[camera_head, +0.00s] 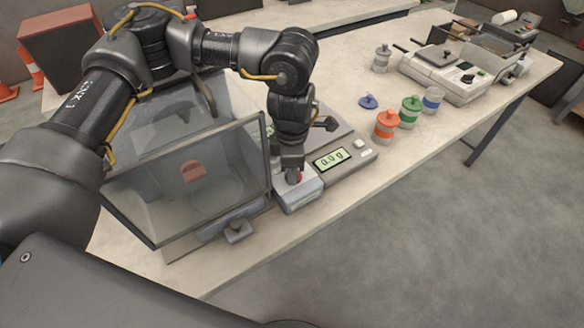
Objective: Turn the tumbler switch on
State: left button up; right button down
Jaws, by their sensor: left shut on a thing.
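A small light grey box (299,197) sits near the front edge of the table, with a small red switch part (294,178) on its top. My left gripper (292,170) reaches down from above and is shut on the red part, hiding most of it. Which way the switch is tipped cannot be told. My right gripper is not in view.
A clear-walled cabinet (190,185) stands left of the box, with a small grey knobbed block (237,231) in front. A scale (335,160) reading 0.0 g is right.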

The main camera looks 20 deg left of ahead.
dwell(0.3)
pick_arm(q)
jog(key=o, duration=1)
jog(key=shift+r, duration=0.1)
notch_tip(320, 180, up, 11)
jog(key=b, duration=0.1)
jog(key=shift+f, duration=0.2)
